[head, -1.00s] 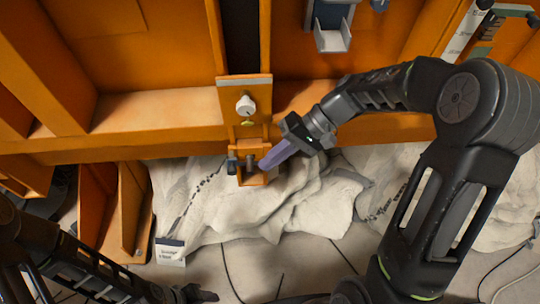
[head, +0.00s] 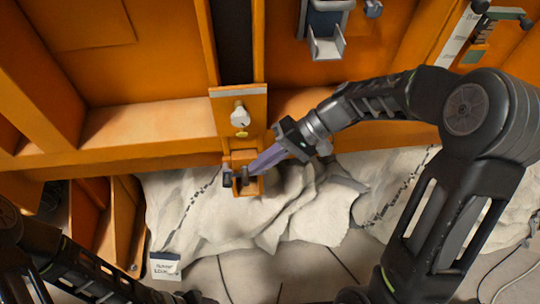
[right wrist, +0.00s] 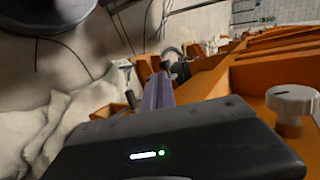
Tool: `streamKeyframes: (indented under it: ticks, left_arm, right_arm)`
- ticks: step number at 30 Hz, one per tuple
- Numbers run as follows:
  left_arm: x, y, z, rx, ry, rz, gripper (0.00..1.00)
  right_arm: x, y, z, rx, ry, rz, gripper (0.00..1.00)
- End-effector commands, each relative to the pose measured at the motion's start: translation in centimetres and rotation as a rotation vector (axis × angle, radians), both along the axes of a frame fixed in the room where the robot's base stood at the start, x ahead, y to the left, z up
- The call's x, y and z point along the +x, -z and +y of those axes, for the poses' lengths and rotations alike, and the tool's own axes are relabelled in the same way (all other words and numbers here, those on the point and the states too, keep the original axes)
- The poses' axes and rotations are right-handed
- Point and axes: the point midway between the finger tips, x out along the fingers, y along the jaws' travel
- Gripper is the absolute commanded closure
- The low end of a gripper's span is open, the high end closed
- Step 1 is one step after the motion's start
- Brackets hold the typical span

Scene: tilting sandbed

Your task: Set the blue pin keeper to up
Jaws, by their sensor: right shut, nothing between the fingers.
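A small orange bracket (head: 248,187) hangs on the lower front of the orange frame, under a plate with a white knob (head: 240,116). A small dark blue-grey piece (head: 227,178), which may be the keeper, sits at its left side. A dark upright pin-like part (head: 244,174) stands in the bracket's middle. My right gripper (head: 253,169) has purple fingers, shut and empty, with tips at the bracket's upper right; I cannot tell whether they touch it. The fingers also show in the right wrist view (right wrist: 158,94). My left gripper (head: 192,297) is dark at the bottom edge, its jaws unclear.
The orange frame (head: 150,115) spans the back. Pale crumpled sheeting (head: 290,210) lies below the bracket. A small white label card (head: 165,266) stands at lower left. A grey metal holder (head: 326,40) is on the panel at upper right. Cables lie on the floor.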

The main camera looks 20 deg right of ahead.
Motion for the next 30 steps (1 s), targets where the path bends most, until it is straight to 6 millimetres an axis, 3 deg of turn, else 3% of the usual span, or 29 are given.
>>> streamKeyframes:
  ticks: [6,12,22,27,30]
  left_arm:
    - [0.0,0.0,0.0,0.0,0.0,0.0,0.45]
    - [0.0,0.0,0.0,0.0,0.0,0.0,0.45]
    - [0.0,-0.1,0.0,0.0,0.0,0.0,0.45]
    - [0.0,-1.9,0.0,0.0,-0.001,0.0,0.45]
    - [0.0,-0.8,0.0,0.0,0.0,-0.001,0.45]
  right_arm:
    - [0.3,2.2,2.9,0.001,-0.002,0.002,1.0]
    - [0.5,3.1,4.1,0.0,0.0,0.001,1.0]
    - [0.5,3.1,4.2,-0.002,0.001,0.001,1.0]
    - [0.6,2.1,5.0,-0.078,0.008,0.018,1.0]
    - [0.8,2.6,5.7,-0.099,0.017,0.022,1.0]
